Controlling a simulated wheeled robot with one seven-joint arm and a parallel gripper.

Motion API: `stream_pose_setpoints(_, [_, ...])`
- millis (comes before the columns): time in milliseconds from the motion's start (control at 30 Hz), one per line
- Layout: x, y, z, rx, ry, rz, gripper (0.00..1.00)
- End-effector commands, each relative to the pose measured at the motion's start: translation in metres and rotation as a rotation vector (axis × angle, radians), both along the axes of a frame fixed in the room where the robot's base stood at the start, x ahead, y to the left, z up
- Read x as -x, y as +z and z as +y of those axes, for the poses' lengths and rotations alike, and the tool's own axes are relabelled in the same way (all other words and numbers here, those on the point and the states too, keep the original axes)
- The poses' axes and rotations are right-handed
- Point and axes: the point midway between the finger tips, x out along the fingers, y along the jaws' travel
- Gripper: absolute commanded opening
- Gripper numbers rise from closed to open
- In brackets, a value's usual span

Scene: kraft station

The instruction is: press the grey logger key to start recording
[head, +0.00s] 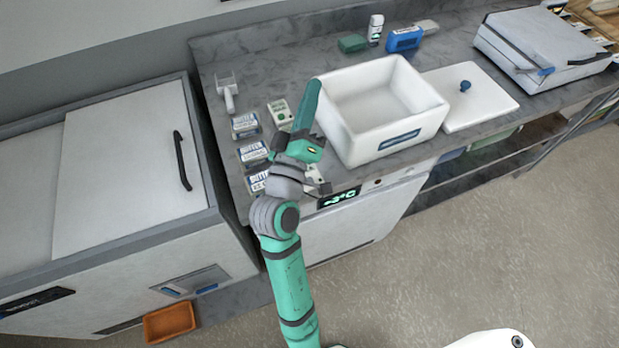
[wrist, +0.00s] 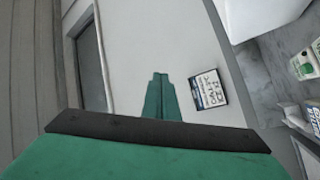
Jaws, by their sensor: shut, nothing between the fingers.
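An open white box (head: 345,135) stands right of the device, its lid (head: 480,98) beside it. Several labelled packs (head: 253,152) lie left of my wrist. A display panel (head: 338,198) is on the cabinet front and in the wrist view (wrist: 208,90). A scoop-like tool (head: 228,92) lies behind.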

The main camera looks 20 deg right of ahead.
Motion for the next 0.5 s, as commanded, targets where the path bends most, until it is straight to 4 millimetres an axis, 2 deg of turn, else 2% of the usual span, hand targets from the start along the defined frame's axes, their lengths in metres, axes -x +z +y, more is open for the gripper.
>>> stream_pose_setpoints(33, [-0.002,0.013,-0.005,-0.026,-0.042,-0.018,0.0])
stream_pose_setpoints(100, [-0.001,0.024,-0.014,-0.059,-0.105,-0.025,0.0])
stream_pose_setpoints(233, [0.003,0.038,-0.03,-0.141,-0.218,-0.026,0.0])
stream_pose_setpoints(367, [0.01,0.04,-0.041,-0.244,-0.323,-0.007,0.0])
stream_pose_setpoints(500, [0.019,0.032,-0.047,-0.374,-0.422,0.04,0.0])
